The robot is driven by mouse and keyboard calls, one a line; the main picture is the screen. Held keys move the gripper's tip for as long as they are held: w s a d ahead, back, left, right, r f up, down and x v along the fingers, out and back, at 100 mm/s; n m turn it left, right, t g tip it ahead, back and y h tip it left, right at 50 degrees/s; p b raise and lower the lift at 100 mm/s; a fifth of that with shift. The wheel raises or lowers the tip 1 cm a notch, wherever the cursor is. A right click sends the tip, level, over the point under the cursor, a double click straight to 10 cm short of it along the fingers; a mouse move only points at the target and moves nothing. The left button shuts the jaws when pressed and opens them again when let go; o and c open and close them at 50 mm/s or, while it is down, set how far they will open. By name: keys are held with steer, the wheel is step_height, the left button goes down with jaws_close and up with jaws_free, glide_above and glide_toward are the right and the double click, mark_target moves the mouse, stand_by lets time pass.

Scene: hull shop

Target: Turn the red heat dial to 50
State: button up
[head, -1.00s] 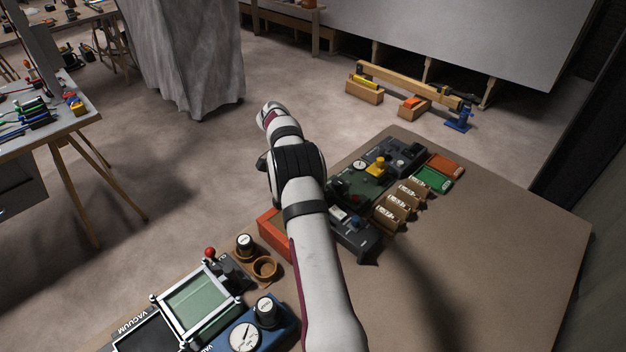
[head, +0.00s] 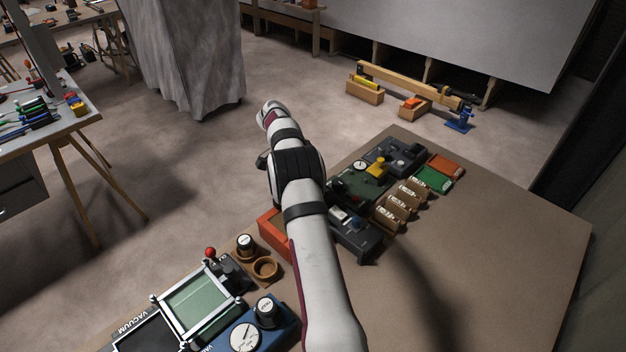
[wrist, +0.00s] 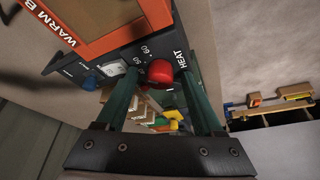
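The red heat dial (wrist: 160,72) sits on a dark panel (wrist: 118,52) marked HEAT, with the numbers 50 and 60 beside it in the wrist view. My gripper (wrist: 158,76) has its two green fingers on either side of the dial. Gaps show between the fingers and the dial, so the gripper looks open around it. The dial's pointer mark cannot be made out. In the head view my arm hides the dial and the gripper's fingertips.
An orange-framed warm box (wrist: 95,25) adjoins the panel; it also shows in the head view (head: 272,236). Wooden label blocks (head: 398,208) stand right of my arm. The table's right side (head: 490,260) is clear.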

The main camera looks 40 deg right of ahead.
steer(key=v, duration=1.5)
steer(key=shift+r, duration=0.4)
steer(key=shift+w+a, duration=0.1)
steer(key=s+a+r+n+t+y, duration=0.1)
steer(key=s+a+r+n, duration=0.15)
steer(key=a, duration=0.45)
steer(key=s+a+r+n+y, duration=0.1)
steer(key=s+a+r+n, duration=0.1)
steer(key=s+a+n, duration=0.35)
steer(key=s+a+r+n+t+y, duration=0.1)
steer(key=a+r+n, duration=0.15)
steer(key=a, duration=0.55)
steer(key=s+a+f+n+y, duration=0.1)
steer(key=s+a+f+n, duration=0.3)
steer(key=s+a, duration=0.3)
steer(key=s+a+f+n+y, duration=0.1)
steer(key=s+a+f+n, duration=0.3)
steer(key=s, duration=1.2)
steer(key=a, duration=0.3)
steer(key=shift+s+a+y, duration=0.15)
steer(key=shift+a+y, duration=0.2)
steer(key=shift+y, duration=0.05)
